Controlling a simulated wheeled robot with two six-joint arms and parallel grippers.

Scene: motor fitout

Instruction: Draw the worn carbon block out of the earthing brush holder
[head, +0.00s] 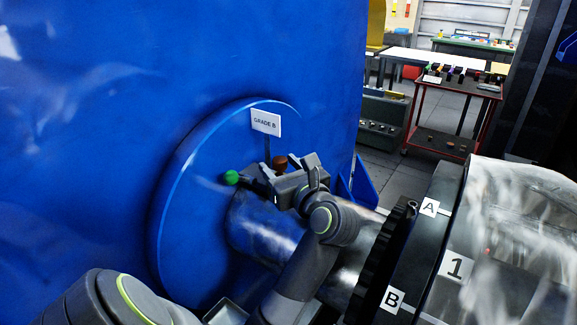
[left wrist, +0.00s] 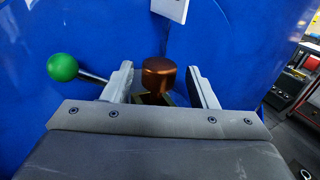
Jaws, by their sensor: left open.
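The worn carbon block (head: 280,163) shows as a brown, copper-coloured round-topped piece at the earthing brush holder, below the "GRADE B" label (head: 266,122). In the left wrist view the block (left wrist: 158,74) stands between the two fingers of my left gripper (left wrist: 162,88), with a gap on each side. My left gripper (head: 272,172) is open in the head view too. A lever with a green ball knob (head: 231,177) sticks out to the left; the knob (left wrist: 62,67) also shows in the wrist view. The holder's body (left wrist: 152,99) is mostly hidden behind my gripper. My right gripper is not in view.
A large blue housing (head: 150,80) fills the left. A shiny shaft (head: 262,232) runs below my gripper to a dark toothed ring (head: 383,262). A plastic-wrapped part marked 1 (head: 510,235) stands at right. A red trolley (head: 447,125) stands behind.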

